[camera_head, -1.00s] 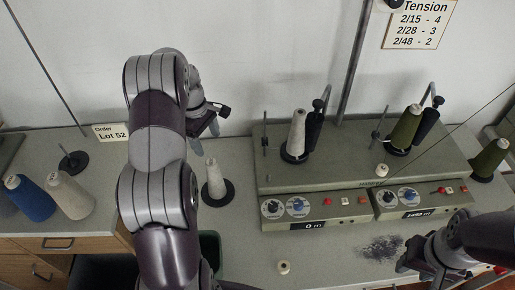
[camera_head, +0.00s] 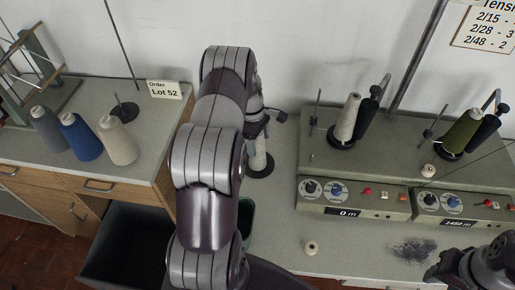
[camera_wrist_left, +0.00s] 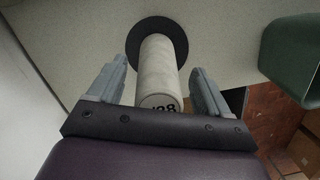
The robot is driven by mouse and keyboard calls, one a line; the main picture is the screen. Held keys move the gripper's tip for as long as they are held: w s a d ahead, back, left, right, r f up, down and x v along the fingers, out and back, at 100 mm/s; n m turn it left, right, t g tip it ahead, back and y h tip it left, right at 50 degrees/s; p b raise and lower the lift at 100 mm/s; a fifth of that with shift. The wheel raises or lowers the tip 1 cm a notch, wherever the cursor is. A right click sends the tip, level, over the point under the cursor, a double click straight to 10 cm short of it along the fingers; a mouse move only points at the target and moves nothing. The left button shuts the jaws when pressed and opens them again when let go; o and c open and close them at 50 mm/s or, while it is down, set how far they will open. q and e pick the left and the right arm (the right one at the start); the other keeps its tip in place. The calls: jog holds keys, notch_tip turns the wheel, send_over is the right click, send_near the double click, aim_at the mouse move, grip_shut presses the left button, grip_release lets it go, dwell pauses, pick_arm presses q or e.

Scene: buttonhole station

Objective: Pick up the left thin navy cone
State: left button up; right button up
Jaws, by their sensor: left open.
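My left gripper (camera_head: 258,126) is open above the worktop, at the upper part of a pale grey cone (camera_head: 260,158) on a black disc (camera_head: 262,171). In the left wrist view its fingers (camera_wrist_left: 160,68) stand on either side of this pale cone (camera_wrist_left: 158,75), with gaps visible. The cone's end shows a partly hidden label. A narrow, very dark cone-like shape (camera_head: 368,112) stands beside a white cone (camera_head: 348,117) on the winder; I cannot tell if it is navy. No clearly navy thin cone shows. My right gripper (camera_head: 437,274) is at the lower right, its jaws unclear.
Grey, blue (camera_head: 80,137) and cream cones stand on the left cabinet near an empty black stand (camera_head: 124,110). The winder (camera_head: 320,160) fills the right, with an olive cone (camera_head: 461,132). A dark green bin (camera_head: 246,220) is partly hidden.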

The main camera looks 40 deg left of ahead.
pick_arm(q)
jog(key=shift+w, duration=0.15)
jog(key=shift+c, duration=0.9)
jog(key=c, duration=1.2)
notch_tip(320, 180, up, 9)
jog(key=shift+r+b, duration=0.1)
jog(key=shift+b, duration=0.4)
notch_tip(320, 180, up, 5)
jog(key=p, duration=0.4)
jog(key=shift+r+p, duration=0.2)
jog(key=shift+p, duration=0.2)
